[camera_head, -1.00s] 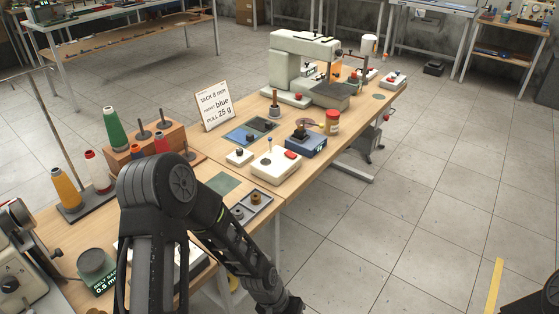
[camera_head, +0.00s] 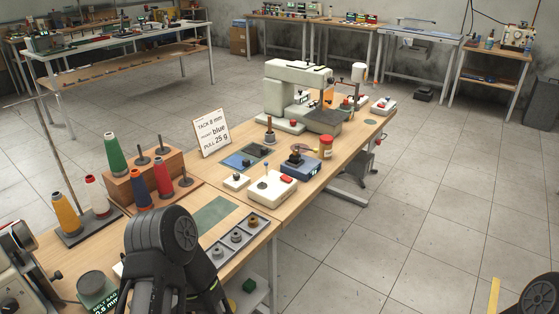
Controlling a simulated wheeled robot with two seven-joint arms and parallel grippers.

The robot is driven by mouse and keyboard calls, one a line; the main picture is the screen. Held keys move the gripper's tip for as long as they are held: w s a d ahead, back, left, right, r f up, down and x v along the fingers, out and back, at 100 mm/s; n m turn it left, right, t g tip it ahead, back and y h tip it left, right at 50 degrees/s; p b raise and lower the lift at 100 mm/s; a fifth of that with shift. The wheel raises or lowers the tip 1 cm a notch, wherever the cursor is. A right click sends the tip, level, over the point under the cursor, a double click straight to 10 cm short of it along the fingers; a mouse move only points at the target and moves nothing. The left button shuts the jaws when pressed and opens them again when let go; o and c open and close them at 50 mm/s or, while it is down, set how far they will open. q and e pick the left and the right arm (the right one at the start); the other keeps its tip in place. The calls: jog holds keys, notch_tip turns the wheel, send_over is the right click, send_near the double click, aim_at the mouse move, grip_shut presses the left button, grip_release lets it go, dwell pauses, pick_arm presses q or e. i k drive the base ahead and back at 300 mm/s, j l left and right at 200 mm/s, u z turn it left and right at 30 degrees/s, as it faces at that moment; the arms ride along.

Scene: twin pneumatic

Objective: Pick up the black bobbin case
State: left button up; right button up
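A grey tray (camera_head: 244,247) at the table's front edge holds a few small round, bobbin-like pieces, one (camera_head: 236,237) in its middle compartment. I cannot tell at this size which piece is the black bobbin case. My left arm stands in front of the table, its gripper below the picture's lower edge. Only part of my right arm shows in the bottom right corner; its gripper is out of view.
Thread cones on a wooden rack (camera_head: 172,170) stand at the left. A white box with a red button (camera_head: 274,188), a blue box (camera_head: 301,168), a red jar (camera_head: 326,147) and a sewing machine (camera_head: 292,88) stand along the table. A green mat (camera_head: 214,212) lies bare beside the tray.

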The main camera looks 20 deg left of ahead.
aim_at(295, 160)
jog(key=i+l+u, duration=0.25)
jog(key=l+u, duration=0.25)
jog(key=i+l+u, duration=0.25)
jog(key=l, duration=0.15)
jog(key=i+l, duration=0.15)
jog(key=l, duration=0.45)
jog(key=i+l+u, duration=0.15)
jog(key=l, duration=0.4)
jog(key=i+l, duration=0.15)
jog(key=l, duration=0.45)
jog(key=i+l+u, duration=0.1)
jog(key=l, duration=0.5)
jog(key=i+l, duration=0.1)
jog(key=l, duration=0.5)
jog(key=u, duration=0.05)
